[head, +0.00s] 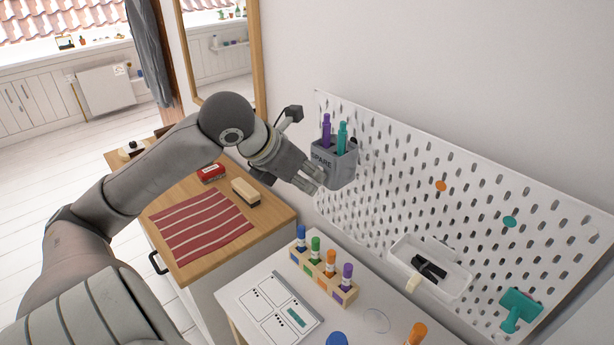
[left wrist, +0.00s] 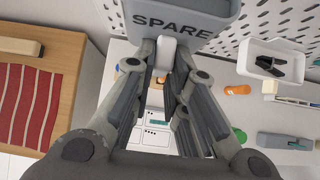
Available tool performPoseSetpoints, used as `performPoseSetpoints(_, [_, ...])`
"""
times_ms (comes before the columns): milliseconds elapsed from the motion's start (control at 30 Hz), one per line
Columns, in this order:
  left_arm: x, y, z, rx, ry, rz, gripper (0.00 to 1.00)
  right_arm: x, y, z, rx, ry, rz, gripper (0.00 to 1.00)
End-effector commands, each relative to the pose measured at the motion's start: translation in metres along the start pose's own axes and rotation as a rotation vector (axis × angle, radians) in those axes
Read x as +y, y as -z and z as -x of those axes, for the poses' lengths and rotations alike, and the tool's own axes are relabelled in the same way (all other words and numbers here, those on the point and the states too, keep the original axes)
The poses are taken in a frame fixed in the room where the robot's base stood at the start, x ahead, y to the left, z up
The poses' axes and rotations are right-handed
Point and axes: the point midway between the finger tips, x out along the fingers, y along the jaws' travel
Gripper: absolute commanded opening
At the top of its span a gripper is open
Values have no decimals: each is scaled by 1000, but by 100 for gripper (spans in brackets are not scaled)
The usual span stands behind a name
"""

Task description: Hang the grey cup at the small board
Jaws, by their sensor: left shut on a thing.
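The grey cup (head: 343,170) is marked SPARE and holds a purple marker (head: 326,128) and a teal marker (head: 342,136). It is roughly upright in front of the left part of the white pegboard (head: 400,172). I cannot tell whether it touches the board, as its back side is hidden. My left gripper (head: 318,176) is shut on the cup's near side. In the left wrist view the fingers (left wrist: 165,65) close on a pale tab (left wrist: 164,50) below the lettering of the cup (left wrist: 185,22). My right gripper is not in view.
A white tray (head: 432,272) with black items hangs lower on the pegboard. Orange (head: 441,186) and teal (head: 510,221) pegs and a teal holder (head: 519,308) are further right. A wooden marker rack (head: 325,277) stands on the white desk below. A red striped cloth (head: 200,227) lies on the wooden cabinet.

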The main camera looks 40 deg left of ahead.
Motion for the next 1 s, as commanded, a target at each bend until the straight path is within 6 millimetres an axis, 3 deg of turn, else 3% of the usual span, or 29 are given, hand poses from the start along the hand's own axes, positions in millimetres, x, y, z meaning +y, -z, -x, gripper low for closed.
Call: performPoseSetpoints(1000, [0,-7,-5,-1,-1,0,0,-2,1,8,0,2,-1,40])
